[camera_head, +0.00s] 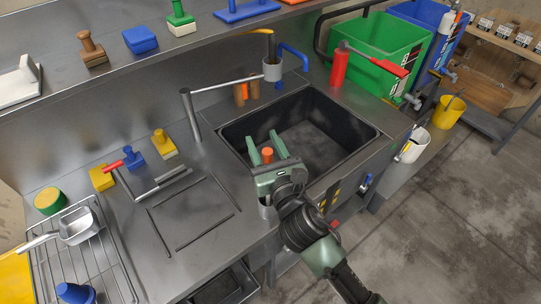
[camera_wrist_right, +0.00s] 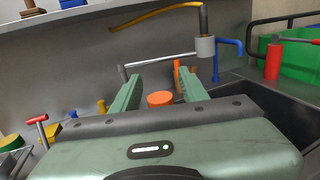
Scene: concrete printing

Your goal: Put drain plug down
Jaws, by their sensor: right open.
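The drain plug appears as a small orange cylinder (camera_head: 267,155) at the near-left side of the dark sink basin (camera_head: 330,140). My right gripper (camera_head: 263,140) is open over that side of the sink. The orange top lies between its two green fingers, with a gap on each side. The wrist view also shows the round orange top (camera_wrist_right: 160,99) between the parted fingers (camera_wrist_right: 160,77). The plug's lower part is hidden by the gripper body, so I cannot tell what it rests on. My left gripper is not in view.
A faucet (camera_head: 190,115) stands at the sink's left, its spout reaching over the back rim. A red bottle (camera_head: 339,68) stands behind the sink near a green crate (camera_head: 375,50). A wire rack (camera_head: 110,272) with a metal pan (camera_head: 77,228) is at left.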

